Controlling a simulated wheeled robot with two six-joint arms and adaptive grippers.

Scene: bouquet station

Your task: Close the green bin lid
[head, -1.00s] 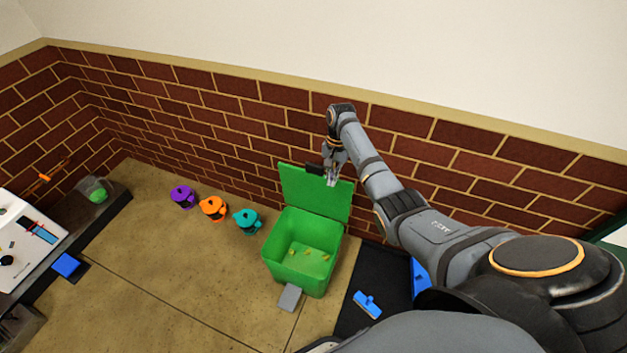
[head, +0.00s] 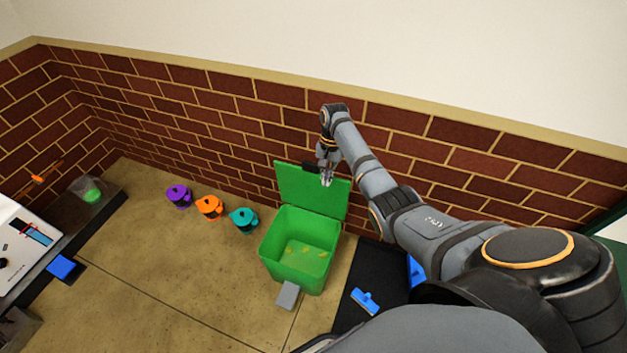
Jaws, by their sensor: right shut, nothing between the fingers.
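The green bin (head: 299,262) stands on the floor near the brick wall, with a few small yellowish bits inside. Its green lid (head: 300,188) is open and stands upright at the back, toward the wall. A dark handle piece (head: 310,167) sits at the lid's top edge. A grey pedal (head: 288,295) sticks out at the bin's front. My right gripper (head: 326,181) is shut and empty, pointing down in front of the lid's upper right part. I cannot tell whether it touches the lid. My left gripper is not in view.
Purple (head: 179,196), orange (head: 210,207) and teal (head: 244,220) watering cans stand in a row left of the bin. A blue brush head (head: 365,301) lies on a dark mat (head: 347,319) at right.

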